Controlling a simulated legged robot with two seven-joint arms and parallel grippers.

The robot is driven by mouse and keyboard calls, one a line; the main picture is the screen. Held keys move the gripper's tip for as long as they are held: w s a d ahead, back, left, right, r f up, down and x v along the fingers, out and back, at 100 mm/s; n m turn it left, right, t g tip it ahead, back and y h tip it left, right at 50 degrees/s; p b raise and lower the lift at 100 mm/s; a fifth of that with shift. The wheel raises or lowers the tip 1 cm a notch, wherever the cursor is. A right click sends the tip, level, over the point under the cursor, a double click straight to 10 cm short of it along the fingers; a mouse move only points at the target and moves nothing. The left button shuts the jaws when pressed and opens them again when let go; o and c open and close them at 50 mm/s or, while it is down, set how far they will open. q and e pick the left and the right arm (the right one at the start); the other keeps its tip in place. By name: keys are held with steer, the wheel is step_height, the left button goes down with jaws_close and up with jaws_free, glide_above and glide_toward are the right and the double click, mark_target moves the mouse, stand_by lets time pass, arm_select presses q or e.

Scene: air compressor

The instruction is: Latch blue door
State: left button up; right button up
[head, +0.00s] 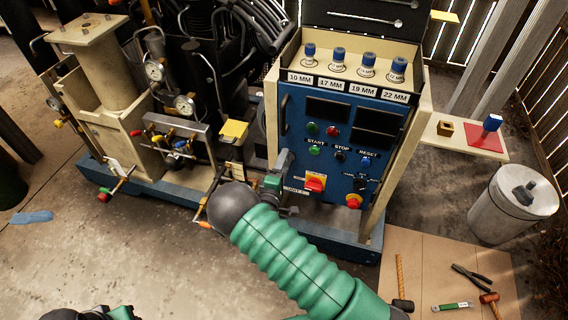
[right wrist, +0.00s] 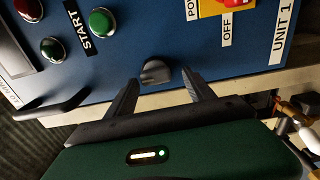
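The blue door (head: 330,128) is the front panel of the compressor's cream cabinet and looks shut against its frame. It also fills the upper part of the right wrist view (right wrist: 130,45). A small dark latch knob (right wrist: 155,73) sits near the door's edge, by the cream frame. My right gripper (right wrist: 161,88) is open, with one finger on each side of the knob and visible gaps between. In the head view the right gripper (head: 285,165) is at the door's left edge, hiding the knob.
A black door handle (head: 284,114) is above my right gripper. Buttons and a red switch (head: 315,183) are on the door close by. Gauges and pipes crowd the left side. A grey canister (head: 513,205) and a board with tools (head: 448,285) are at the right.

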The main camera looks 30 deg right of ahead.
steer(key=shift+s+r, duration=0.1)
steer(key=shift+r, duration=0.05)
steer(key=p+v, duration=0.1)
steer(key=v, duration=0.6)
steer(key=shift+a, duration=0.2)
